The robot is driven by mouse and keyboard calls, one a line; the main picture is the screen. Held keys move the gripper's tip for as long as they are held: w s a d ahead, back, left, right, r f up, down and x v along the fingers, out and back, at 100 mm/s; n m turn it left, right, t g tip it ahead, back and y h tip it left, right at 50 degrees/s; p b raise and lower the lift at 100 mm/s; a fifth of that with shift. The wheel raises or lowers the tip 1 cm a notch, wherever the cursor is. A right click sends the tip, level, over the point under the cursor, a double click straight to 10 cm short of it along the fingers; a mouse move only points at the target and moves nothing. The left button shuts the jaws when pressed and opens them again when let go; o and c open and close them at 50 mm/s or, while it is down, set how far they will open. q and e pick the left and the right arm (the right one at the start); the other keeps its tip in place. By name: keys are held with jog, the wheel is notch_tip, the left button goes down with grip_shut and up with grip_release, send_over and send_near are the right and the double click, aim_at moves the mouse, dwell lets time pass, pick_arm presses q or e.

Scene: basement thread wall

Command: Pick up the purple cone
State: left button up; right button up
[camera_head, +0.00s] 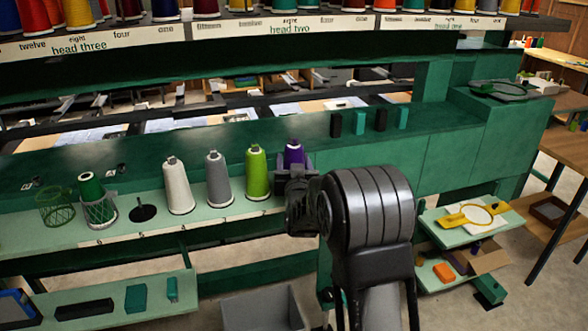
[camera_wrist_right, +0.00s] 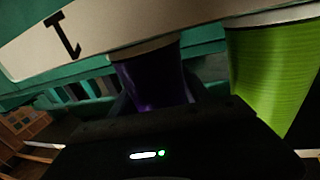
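The purple cone (camera_head: 293,153) stands upright at the right end of the row on the pale green shelf. Only its top shows in the head view, because my right gripper (camera_head: 296,183) is in front of its lower part. In the right wrist view the purple cone (camera_wrist_right: 153,80) appears upside down, directly in front of the dark gripper body. Dark finger shapes seem to lie close beside it, but whether they touch it is too dark to tell. My left gripper is not in view.
A lime green cone (camera_head: 257,173) stands close left of the purple one; it also shows in the right wrist view (camera_wrist_right: 275,70). Grey (camera_head: 219,178) and white (camera_head: 178,187) cones stand further left. Small dark and teal blocks (camera_head: 360,122) sit on the ledge behind. A grey bin (camera_head: 262,310) is below.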

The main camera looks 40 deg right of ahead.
jog(key=c, duration=1.1)
jog(key=shift+r, duration=0.15)
jog(key=shift+c, duration=0.2)
notch_tip(320, 180, up, 10)
dwell(0.4)
